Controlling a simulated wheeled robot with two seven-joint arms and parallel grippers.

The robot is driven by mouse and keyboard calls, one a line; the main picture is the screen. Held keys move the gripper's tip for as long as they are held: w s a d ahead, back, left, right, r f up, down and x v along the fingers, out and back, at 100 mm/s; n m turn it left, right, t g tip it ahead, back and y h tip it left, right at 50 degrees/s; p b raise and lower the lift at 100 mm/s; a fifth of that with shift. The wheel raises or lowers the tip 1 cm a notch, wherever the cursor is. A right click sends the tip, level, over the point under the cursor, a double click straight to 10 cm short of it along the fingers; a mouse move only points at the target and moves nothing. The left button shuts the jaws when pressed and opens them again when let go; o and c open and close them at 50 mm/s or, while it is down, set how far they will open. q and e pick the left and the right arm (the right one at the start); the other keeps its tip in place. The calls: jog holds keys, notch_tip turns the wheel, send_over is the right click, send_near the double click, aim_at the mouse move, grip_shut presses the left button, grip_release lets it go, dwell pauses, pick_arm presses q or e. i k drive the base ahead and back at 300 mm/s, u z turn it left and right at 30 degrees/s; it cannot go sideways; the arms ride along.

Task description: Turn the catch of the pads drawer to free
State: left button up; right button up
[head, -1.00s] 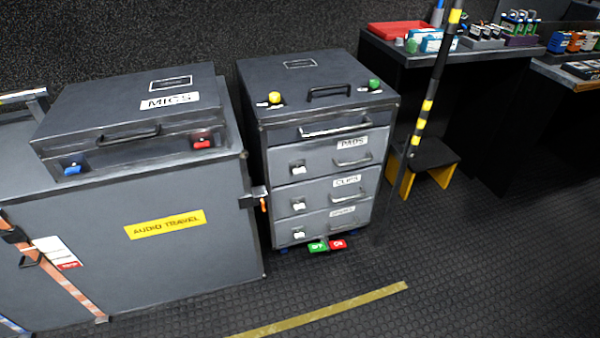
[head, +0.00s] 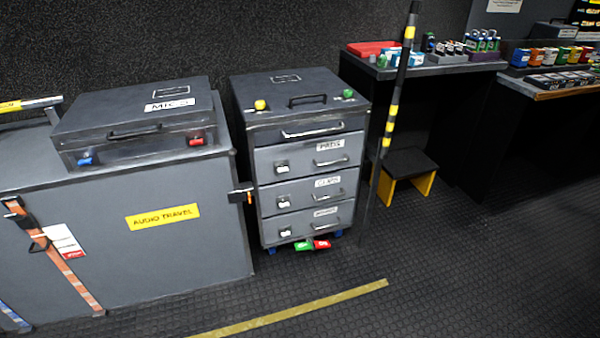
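The grey drawer cabinet (head: 260,215) stands in the middle of the head view. Its pads drawer (head: 297,156) is the upper of three labelled drawers, below a top front with a long handle, and looks closed. A white label marked PADS (head: 330,145) and a bar handle (head: 331,162) are on its right part. The pads drawer's catch (head: 282,168), a small white piece on a dark plate, is on its left part. Its exact turn is too small to tell. Neither of my grippers is in view.
The AUDIO TRAVEL case (head: 190,255) with the MICS box (head: 90,119) on it stands close on the left. A striped pole (head: 387,140) and a yellow-legged step stool (head: 412,163) are on the right. The floor in front is clear, with a yellow tape line (head: 300,310).

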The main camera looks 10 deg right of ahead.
aim_at(282, 168)
jog(key=i, duration=1)
jog(key=u, duration=0.6)
